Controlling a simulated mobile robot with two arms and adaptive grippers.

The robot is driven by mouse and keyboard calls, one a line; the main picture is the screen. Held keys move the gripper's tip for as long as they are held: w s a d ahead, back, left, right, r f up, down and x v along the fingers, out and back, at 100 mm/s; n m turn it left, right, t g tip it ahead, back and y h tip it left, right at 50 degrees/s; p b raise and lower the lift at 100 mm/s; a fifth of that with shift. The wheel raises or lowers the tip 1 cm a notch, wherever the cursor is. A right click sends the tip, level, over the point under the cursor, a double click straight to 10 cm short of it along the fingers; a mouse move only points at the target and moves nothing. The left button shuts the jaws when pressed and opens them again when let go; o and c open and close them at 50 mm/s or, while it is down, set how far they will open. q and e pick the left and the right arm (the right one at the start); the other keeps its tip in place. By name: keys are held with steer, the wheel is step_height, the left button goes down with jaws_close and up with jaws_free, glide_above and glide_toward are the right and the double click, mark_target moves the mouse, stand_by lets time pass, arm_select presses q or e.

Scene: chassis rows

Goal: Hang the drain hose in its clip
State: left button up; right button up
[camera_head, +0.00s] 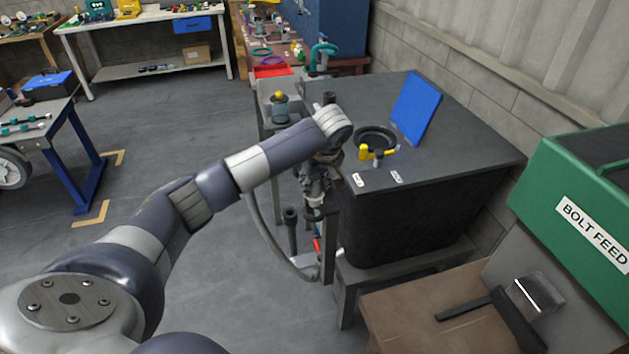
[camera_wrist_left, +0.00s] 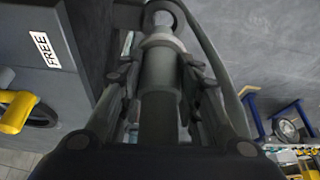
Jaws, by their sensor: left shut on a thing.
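My left gripper (camera_head: 314,188) is at the near left edge of the black tank, pointing down. In the left wrist view its fingers (camera_wrist_left: 158,88) are shut around the dark, tube-like end of the drain hose (camera_wrist_left: 158,78), with a pale collar and a ring beyond. In the head view a grey hose (camera_head: 262,226) loops down from beside my forearm to a fitting low by the stand. I cannot make out the clip for certain; my arm and gripper cover part of that tank side. My right gripper is out of view.
The black tank (camera_head: 455,135) carries a blue lid (camera_head: 416,107) and a yellow-handled part (camera_head: 377,153). The green bolt feed (camera_head: 580,195) is at right. Open floor (camera_head: 160,100) lies left.

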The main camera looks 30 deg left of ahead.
mark_target(316, 194)
arm_select(q)
steer(key=shift+f+b, duration=2.15)
steer(key=shift+f, duration=1.05)
steer(key=o, duration=1.3)
steer(key=shift+r, duration=0.1)
steer(key=shift+d+r, duration=0.1)
steer(key=shift+r, duration=0.2)
steer(key=v, duration=1.1)
steer(key=shift+s+r, duration=0.15)
